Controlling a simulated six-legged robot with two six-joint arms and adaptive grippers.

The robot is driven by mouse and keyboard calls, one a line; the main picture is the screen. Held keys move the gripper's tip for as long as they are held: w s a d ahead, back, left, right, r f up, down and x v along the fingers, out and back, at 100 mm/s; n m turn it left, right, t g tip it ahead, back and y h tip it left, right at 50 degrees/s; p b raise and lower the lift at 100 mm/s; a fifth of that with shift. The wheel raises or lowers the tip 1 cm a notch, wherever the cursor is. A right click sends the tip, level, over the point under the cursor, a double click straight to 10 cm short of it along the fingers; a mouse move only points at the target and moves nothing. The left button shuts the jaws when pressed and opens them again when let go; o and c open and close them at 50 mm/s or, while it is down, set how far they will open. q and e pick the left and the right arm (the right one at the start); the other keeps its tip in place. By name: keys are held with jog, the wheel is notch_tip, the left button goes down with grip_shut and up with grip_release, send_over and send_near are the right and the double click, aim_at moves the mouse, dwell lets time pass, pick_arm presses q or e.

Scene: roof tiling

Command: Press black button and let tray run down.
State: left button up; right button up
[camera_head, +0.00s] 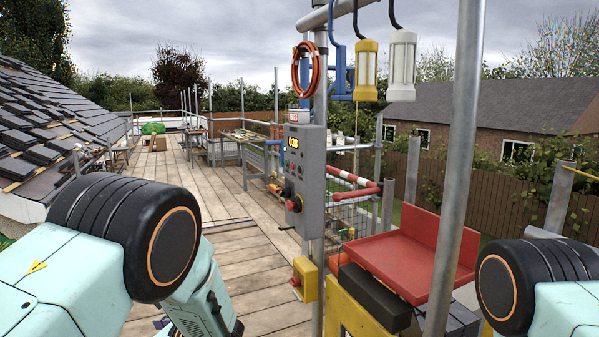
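A grey control box (305,170) is mounted on a steel post in the middle of the view. It has a small display with yellow digits and a column of small controls on its face. A red tray (405,262) with a raised back stands right of the post, above a yellow and black base. My arms enter from the left and right edges; neither gripper shows.
A yellow box (305,279) with a red button is on the post below the control box. A steel pole (456,170) stands in front of the tray. Wooden decking (225,215) runs back on the left, beside a tiled roof (50,115). Lamps (402,65) hang above.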

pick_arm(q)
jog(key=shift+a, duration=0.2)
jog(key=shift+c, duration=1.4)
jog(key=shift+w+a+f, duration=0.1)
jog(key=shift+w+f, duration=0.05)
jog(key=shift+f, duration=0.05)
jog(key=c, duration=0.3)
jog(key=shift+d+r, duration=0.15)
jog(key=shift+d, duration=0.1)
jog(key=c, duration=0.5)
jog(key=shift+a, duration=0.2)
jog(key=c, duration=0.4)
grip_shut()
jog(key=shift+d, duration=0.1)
